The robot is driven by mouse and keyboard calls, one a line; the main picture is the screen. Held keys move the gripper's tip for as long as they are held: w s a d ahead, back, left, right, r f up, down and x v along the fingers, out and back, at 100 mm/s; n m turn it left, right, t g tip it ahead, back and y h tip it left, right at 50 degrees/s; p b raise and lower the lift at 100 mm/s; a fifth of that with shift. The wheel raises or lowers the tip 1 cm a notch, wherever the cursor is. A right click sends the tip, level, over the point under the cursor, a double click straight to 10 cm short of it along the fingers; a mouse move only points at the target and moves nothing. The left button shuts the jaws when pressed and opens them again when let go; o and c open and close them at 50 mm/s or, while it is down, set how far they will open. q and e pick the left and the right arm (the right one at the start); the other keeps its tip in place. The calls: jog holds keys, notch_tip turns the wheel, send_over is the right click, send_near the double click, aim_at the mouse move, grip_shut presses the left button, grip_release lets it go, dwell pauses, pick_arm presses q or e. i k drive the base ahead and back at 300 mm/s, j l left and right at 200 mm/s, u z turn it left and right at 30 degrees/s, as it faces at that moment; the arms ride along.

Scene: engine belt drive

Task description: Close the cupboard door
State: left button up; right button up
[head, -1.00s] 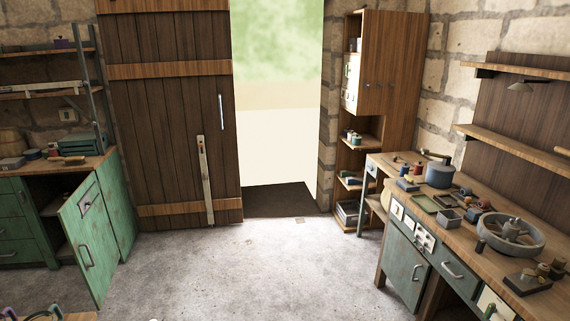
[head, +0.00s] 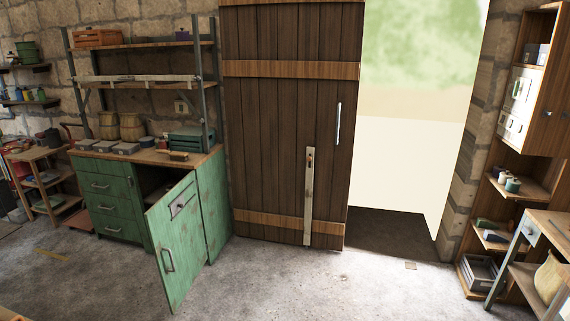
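A green cupboard (head: 216,205) with worn paint stands against the stone wall at the left in the head view. Its door (head: 175,246) stands open, swung out toward me, with a metal handle and a small plate on its face. The dark inside of the cupboard shows partly behind the door. A column of green drawers (head: 107,203) is to the left of the opening, and the drawers look shut. Neither of my grippers is in view.
The grey floor (head: 330,290) in front of the cupboard is clear. A wooden plank door (head: 285,120) is beside an open doorway. A small shelf table (head: 40,185) stands at the far left, and a tall wooden shelf unit (head: 510,160) and a workbench (head: 545,228) are at the right.

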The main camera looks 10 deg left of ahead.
aim_at(179, 247)
jog(key=i+u, duration=0.45)
jog(key=i+l+u, duration=0.25)
jog(key=i+u, duration=0.2)
jog(key=i+l+u, duration=0.45)
jog(key=i+l, duration=0.55)
jog(key=i+l+z, duration=0.15)
jog(key=i+l, duration=0.4)
jog(key=i, duration=0.25)
